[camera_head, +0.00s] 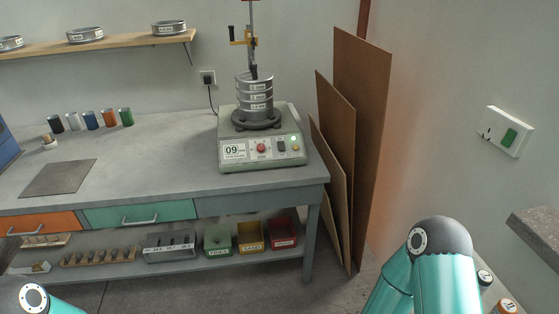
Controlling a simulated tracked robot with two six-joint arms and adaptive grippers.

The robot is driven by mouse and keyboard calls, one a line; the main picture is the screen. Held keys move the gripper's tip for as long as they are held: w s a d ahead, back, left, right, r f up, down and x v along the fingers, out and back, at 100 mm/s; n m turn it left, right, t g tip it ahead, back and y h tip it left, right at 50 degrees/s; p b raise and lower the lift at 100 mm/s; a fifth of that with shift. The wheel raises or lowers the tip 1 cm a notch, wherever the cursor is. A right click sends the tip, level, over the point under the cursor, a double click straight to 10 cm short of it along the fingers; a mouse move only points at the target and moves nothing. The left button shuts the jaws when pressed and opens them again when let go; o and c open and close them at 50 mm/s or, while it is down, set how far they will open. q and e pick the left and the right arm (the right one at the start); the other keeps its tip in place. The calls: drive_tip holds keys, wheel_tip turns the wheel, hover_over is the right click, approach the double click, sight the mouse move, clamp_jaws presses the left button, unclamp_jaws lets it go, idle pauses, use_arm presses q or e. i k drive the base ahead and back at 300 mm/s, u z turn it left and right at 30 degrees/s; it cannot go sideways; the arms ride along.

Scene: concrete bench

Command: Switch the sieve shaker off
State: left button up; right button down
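The sieve shaker (236,154) stands at the right end of the concrete bench. Its base is pale green-grey, and a stack of steel sieves (257,92) sits on top under a clamp on a rod. A small green light (293,138) glows on the panel. Parts of my two teal arms show at the bottom left and bottom right. Neither gripper is in view.
A wall socket (208,77) with a cable is behind the shaker. Brown boards (360,110) lean right of the bench (180,185). Several coloured cups (91,120) and a dark plate (58,178) are at left. A switched wall socket (504,131) is at far right.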

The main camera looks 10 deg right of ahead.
sight(281, 144)
drive_tip(key=u, duration=0.15)
drive_tip(key=k, duration=0.1)
drive_tip(key=u, duration=0.3)
drive_tip(key=i, duration=1)
drive_tip(key=z, duration=0.05)
